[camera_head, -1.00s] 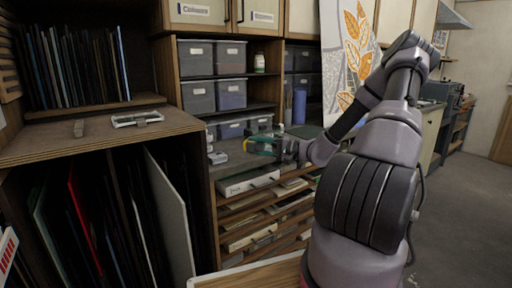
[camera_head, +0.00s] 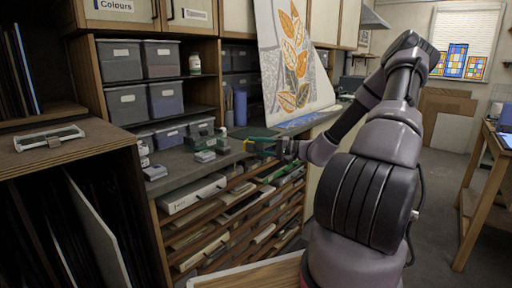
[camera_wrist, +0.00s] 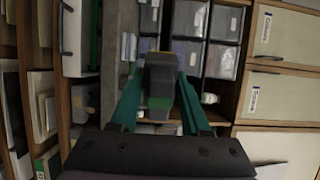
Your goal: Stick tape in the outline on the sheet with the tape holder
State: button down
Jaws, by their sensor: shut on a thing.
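My gripper (camera_head: 262,146) is held out over the dark worktop, with its green fingers pointing left. In the wrist view my gripper (camera_wrist: 160,100) is shut on a dark grey block with some green low on it, which looks like the tape holder (camera_wrist: 161,72). In the head view the held thing is too small to make out clearly. A white sheet with orange leaves and grey patterning (camera_head: 270,30) hangs at the back, and its lower part lies towards the worktop. I cannot make out a tape outline on it.
Storage bins (camera_head: 120,61) fill the shelves behind. A wooden cabinet (camera_head: 95,150) stands at left. Floor is open at right, before a wooden table (camera_head: 492,150).

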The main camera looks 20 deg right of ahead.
jog(key=s+a+f+n+g+y, duration=0.1)
jog(key=s+a+f+n+g, duration=0.2)
jog(key=a, duration=0.4)
jog(key=s+a+f+n+g+y, duration=0.1)
jog(key=s+a+f+n+g, duration=0.2)
jog(key=a+f, duration=0.35)
jog(key=s+a+f+n+g+y, duration=0.1)
jog(key=s+a+f+g, duration=0.25)
jog(key=a, duration=0.45)
jog(key=s+a+f+n+g+h, duration=0.1)
jog(key=s+a+f+n+g, duration=0.2)
jog(key=s+a+f+g, duration=0.2)
jog(key=s+a+f+n+g+h, duration=0.1)
jog(key=s+a+f+n+g, duration=0.2)
jog(key=s+a, duration=0.8)
jog(key=shift+s+f+n+g, duration=0.3)
jog(key=shift+s+f+g, duration=0.85)
jog(key=shift+s+f, duration=0.9)
jog(key=shift+x, duration=1.1)
jog(key=shift+s+d+r, duration=0.1)
jog(key=shift+r, duration=0.1)
jog(key=w+a, duration=0.5)
jog(key=w, duration=0.4)
jog(key=shift+a, duration=0.25)
